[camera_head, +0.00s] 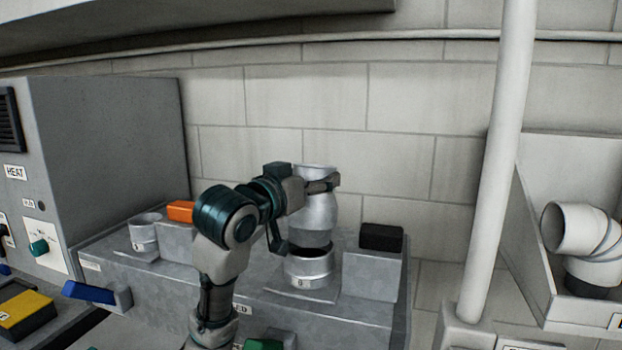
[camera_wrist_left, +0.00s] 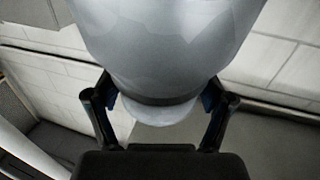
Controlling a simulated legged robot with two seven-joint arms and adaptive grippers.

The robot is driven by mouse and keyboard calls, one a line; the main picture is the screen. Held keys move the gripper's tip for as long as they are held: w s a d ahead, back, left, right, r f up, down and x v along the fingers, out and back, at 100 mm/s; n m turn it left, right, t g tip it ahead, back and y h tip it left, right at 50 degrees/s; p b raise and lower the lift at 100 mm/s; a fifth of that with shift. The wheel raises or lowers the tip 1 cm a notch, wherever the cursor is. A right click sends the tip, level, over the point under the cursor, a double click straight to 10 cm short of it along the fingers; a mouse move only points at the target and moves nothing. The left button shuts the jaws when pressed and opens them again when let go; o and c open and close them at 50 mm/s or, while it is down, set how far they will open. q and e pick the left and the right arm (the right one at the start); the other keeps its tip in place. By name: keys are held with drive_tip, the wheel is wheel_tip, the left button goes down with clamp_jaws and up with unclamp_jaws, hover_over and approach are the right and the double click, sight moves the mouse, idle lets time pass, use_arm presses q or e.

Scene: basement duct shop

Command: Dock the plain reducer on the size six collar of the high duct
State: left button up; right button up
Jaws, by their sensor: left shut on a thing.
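The plain reducer (camera_head: 316,212) is a silvery, tapered metal piece, upright in the head view. My left gripper (camera_head: 318,184) is shut on its upper part. In the left wrist view the reducer (camera_wrist_left: 170,50) fills the space between the fingers of the gripper (camera_wrist_left: 162,104). The reducer's lower end is right over a short round collar (camera_head: 308,270) with a small label that looks like a 6. I cannot tell whether the two touch. The collar stands on the grey high duct (camera_head: 340,312). My right gripper is not in view.
Another collar (camera_head: 143,234) stands at the duct's left end, near an orange block (camera_head: 180,211). A black block (camera_head: 381,237) sits on a raised box right of the reducer. A white pipe (camera_head: 497,165) rises farther right, before a bin with an elbow (camera_head: 583,236). A grey cabinet (camera_head: 115,140) stands left.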

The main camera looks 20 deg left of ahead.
use_arm(q)
drive_tip(key=shift+f+b, duration=0.85)
drive_tip(key=shift+f, duration=0.2)
idle(0.9)
drive_tip(key=shift+r+p, duration=0.65)
drive_tip(key=shift+r, duration=0.1)
drive_tip(key=shift+f+b, duration=0.8)
drive_tip(key=shift+f, duration=0.25)
idle(0.5)
drive_tip(key=o, duration=1.5)
drive_tip(key=shift+s, duration=0.1)
drive_tip(key=shift+b+v, duration=0.55)
drive_tip(key=shift+v, duration=0.4)
drive_tip(key=b+v, duration=0.3)
drive_tip(key=v, duration=0.6)
